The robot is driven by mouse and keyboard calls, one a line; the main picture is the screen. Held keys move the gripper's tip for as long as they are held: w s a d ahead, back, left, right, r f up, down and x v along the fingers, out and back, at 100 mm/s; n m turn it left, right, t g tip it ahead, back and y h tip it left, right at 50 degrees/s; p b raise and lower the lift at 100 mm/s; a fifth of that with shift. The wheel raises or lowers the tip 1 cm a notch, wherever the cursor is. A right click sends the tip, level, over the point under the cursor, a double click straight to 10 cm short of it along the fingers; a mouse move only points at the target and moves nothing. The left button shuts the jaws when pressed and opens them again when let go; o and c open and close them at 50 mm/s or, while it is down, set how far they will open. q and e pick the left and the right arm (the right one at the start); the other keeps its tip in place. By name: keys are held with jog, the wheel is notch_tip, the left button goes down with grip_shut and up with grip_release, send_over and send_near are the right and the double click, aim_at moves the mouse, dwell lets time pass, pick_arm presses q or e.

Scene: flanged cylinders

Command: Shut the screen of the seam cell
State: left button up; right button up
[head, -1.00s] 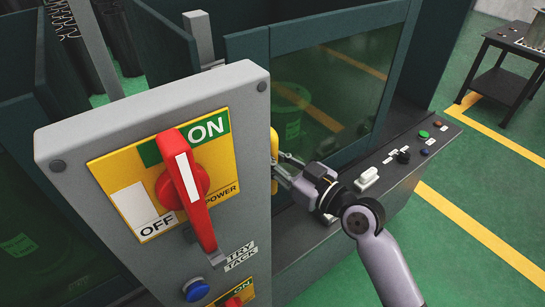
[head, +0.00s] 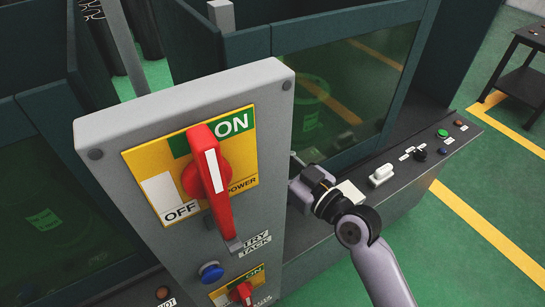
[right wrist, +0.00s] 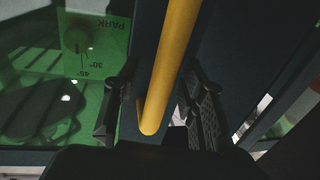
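The screen (head: 350,95) is a teal-framed panel with a dark see-through pane, behind the grey switch post in the head view. Its upright yellow handle (right wrist: 172,65) shows in the right wrist view; the post hides it in the head view. My right gripper (head: 295,162) reaches in beside the post, its fingertips partly hidden. In the right wrist view my right gripper (right wrist: 158,108) is open, with one finger on each side of the handle and gaps between. My left gripper is not in view.
The grey post (head: 110,150) carries a red power switch (head: 212,175) and a blue button (head: 211,272), close left of my right gripper. A ledge with a white block (head: 381,174) and several buttons runs below the screen. A dark side table (head: 525,75) stands far right.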

jog(key=v, duration=1.2)
dwell(0.3)
